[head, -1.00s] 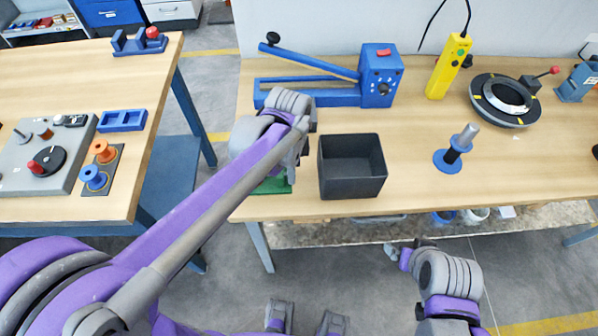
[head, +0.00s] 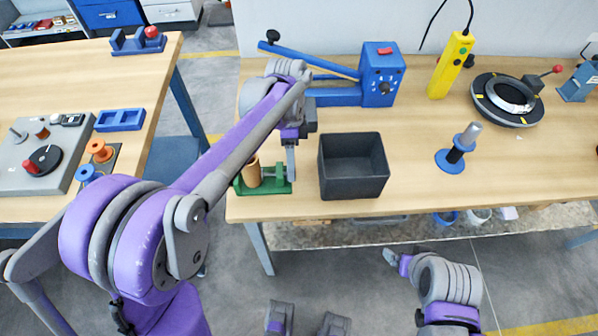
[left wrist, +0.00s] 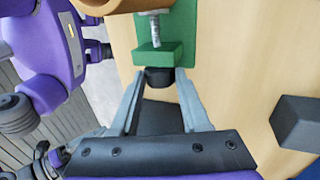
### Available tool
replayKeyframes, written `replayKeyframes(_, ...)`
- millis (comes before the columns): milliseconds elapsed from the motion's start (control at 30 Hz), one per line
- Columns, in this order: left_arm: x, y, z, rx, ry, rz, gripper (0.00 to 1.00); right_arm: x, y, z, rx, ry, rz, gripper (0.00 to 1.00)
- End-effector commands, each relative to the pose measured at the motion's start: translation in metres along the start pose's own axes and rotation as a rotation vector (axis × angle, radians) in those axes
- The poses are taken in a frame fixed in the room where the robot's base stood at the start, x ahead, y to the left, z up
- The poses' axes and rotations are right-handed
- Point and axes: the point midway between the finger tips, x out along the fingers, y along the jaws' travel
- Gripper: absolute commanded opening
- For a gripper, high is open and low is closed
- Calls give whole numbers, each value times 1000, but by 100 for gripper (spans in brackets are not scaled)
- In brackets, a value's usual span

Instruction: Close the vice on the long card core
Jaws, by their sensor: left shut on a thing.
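The green vice (head: 262,187) sits at the near left corner of the right-hand bench. The tan card core (head: 253,173) stands upright at the vice's left end. Its lower edge shows at the top of the left wrist view (left wrist: 107,5). My left gripper (head: 291,174) points down at the vice's right end. In the left wrist view it is shut on the black knob (left wrist: 160,78) at the end of the vice's screw (left wrist: 155,30). Whether the jaw touches the core is not clear. My right gripper (head: 391,257) hangs in front of the bench, too small to read.
A dark open bin (head: 352,188) stands just right of my left gripper. A blue lever press (head: 378,78) is behind it. A blue spool stand (head: 450,160) and a black ring (head: 507,102) stand farther right. The bench front between bin and spool is clear.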

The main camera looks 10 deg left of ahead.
Motion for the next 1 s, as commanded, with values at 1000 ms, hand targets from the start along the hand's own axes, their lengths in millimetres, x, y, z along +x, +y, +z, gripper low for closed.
replayKeyframes(1000, 1, 8, 0, 0, 0, -324, 62, -12, 0, -10, 0, 7, 0, 88)
